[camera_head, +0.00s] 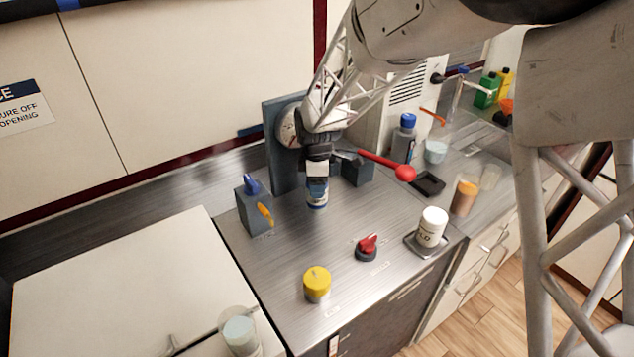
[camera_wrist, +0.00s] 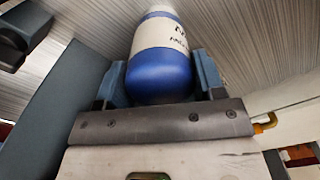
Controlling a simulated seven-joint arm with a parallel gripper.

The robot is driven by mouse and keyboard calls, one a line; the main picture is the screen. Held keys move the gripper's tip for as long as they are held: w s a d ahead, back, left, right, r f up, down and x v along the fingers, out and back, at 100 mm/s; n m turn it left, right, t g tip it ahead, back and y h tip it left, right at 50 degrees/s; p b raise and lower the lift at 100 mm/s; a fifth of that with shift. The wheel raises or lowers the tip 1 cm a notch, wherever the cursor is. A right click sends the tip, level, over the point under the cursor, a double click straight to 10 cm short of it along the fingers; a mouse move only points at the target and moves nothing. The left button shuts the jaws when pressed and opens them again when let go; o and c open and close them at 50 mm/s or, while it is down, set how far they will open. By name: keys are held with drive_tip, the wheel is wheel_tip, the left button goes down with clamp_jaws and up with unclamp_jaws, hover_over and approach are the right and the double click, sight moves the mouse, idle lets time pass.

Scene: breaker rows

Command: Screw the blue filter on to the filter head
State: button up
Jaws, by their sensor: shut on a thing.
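The blue filter (camera_head: 317,193) is a small cylinder with a white label band, under my gripper (camera_head: 317,175) in the head view. In the wrist view the filter (camera_wrist: 160,70) shows a rounded blue end toward the camera and a lettered white band beyond it. My gripper (camera_wrist: 162,88) is shut on it, one finger on each side. A blue-grey upright panel (camera_head: 283,165) stands just behind and left, with a round pale part partly behind my arm. I cannot clearly make out the filter head; my wrist hides part of that area.
A grey block (camera_head: 254,210) with a blue knob and orange lever stands left. A red-ended handle (camera_head: 404,173) sticks out to the right. A yellow-topped cylinder (camera_head: 317,284), a red knob (camera_head: 367,246) and a white jar (camera_head: 432,226) stand in front. Bare counter lies between them.

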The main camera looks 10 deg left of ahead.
drive_tip(key=m, duration=0.6)
drive_tip(key=shift+m, duration=0.4)
drive_tip(key=m, duration=0.6)
drive_tip(key=shift+m, duration=0.4)
drive_tip(key=o, duration=0.8)
